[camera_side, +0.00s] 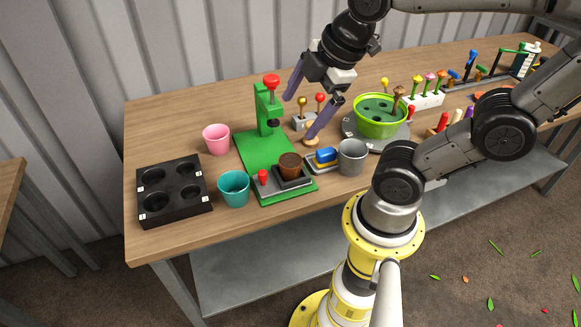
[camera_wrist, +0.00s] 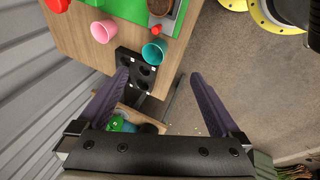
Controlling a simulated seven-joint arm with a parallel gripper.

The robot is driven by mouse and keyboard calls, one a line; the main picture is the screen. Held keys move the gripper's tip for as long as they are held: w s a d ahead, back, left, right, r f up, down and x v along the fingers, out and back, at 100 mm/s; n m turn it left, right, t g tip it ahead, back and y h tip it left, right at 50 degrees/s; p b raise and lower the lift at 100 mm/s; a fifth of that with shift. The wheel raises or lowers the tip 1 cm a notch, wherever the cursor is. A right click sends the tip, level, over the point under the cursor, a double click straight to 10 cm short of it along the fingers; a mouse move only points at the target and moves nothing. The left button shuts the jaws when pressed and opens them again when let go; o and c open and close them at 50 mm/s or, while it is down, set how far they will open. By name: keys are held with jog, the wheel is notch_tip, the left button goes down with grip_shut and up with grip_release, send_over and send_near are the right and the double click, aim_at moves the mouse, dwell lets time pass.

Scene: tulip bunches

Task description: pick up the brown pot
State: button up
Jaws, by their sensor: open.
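The brown pot (camera_side: 290,166) is filled with dark soil and stands in a black holder on the green press base, at the front of the table. It is partly cut off at the top edge of the wrist view (camera_wrist: 160,6). My gripper (camera_side: 302,114) is open and empty, high above the table behind and right of the pot. In the wrist view my two purple fingers (camera_wrist: 158,78) are spread wide with nothing between them.
A green press (camera_side: 268,110) with a red knob stands behind the pot. A teal pot (camera_side: 234,188), pink pot (camera_side: 216,138) and grey pot (camera_side: 352,157) stand around it. A black tray (camera_side: 205,207) with round wells is at left. A green bowl (camera_side: 380,127) is at right.

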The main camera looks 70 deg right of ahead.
jog(key=w+d+f+n+g, duration=0.2)
jog(key=w+d+f+n, duration=0.15)
jog(key=n, duration=0.25)
jog(key=n+g, duration=0.1)
jog(key=g, duration=0.2)
send_over(290, 161)
notch_tip(290, 161, down, 6)
notch_tip(290, 161, down, 8)
jog(key=shift+s+d+r, duration=0.1)
jog(key=shift+s+r, duration=0.05)
jog(key=shift+f, duration=2.95)
jog(key=c, duration=1.3)
jog(key=shift+c, duration=0.2)
